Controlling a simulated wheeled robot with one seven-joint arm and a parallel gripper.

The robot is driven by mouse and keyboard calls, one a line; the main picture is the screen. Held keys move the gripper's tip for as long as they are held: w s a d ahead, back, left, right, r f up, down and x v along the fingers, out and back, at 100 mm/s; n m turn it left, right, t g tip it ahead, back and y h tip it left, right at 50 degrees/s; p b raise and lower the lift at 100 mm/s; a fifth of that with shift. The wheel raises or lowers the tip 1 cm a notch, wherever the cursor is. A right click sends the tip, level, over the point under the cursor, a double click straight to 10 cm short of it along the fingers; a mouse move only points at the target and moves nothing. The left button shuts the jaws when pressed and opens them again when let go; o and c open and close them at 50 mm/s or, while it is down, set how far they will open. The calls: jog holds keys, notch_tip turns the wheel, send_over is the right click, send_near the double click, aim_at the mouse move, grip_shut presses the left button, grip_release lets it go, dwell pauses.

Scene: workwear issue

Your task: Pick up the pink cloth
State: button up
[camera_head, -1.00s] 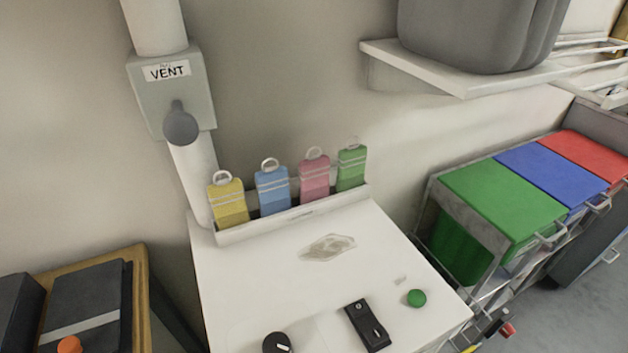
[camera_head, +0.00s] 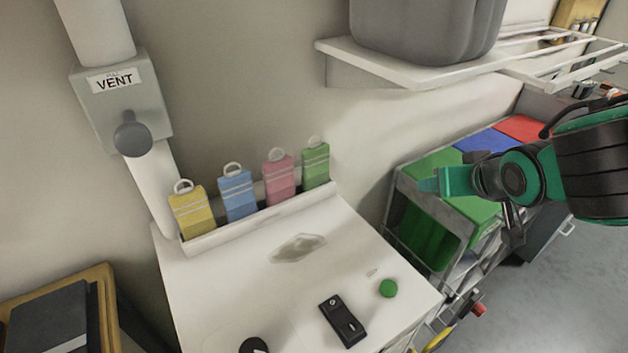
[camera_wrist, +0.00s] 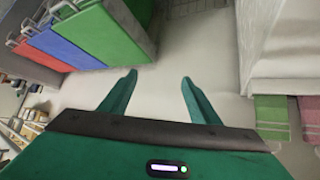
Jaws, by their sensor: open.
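The pink cloth (camera_head: 279,178) stands folded with a pale ring on top, in a row in the white rack at the back of the white-topped unit. It is between the blue cloth (camera_head: 238,195) and the green cloth (camera_head: 316,165). Part of the pink cloth shows at the right edge of the wrist view (camera_wrist: 308,117), beside the green one (camera_wrist: 271,118). My gripper (camera_wrist: 158,84) is open and empty. In the head view it is at the right, over the bins and well to the right of the cloths.
A yellow cloth (camera_head: 192,212) is at the row's left end. The unit's top (camera_head: 225,290) holds a black device (camera_head: 342,320) and a green button (camera_head: 388,288). Lidded bins (camera_head: 432,165) stand right. A shelf (camera_head: 400,75) with a grey tub (camera_head: 428,28) overhangs behind.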

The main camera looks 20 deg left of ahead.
jog(key=s+a+r+n+y, duration=0.1)
jog(key=s+a+n+y, duration=0.1)
jog(key=a, duration=0.5)
jog(key=s+a+r+n+y, duration=0.1)
jog(key=s+a+y, duration=0.15)
jog(key=a, duration=0.55)
jog(key=n+y, duration=0.3)
send_near(273, 170)
jog(key=shift+g, duration=0.3)
jog(key=w+f, duration=0.1)
jog(key=w, duration=0.1)
jog(key=w+a+f, duration=0.1)
jog(key=w+f, duration=0.1)
jog(key=shift+w+a+f, duration=0.25)
jog(key=shift+w, duration=0.05)
jog(key=shift+a, duration=0.4)
jog(key=shift+x, duration=5.15)
jog(key=c, duration=0.7)
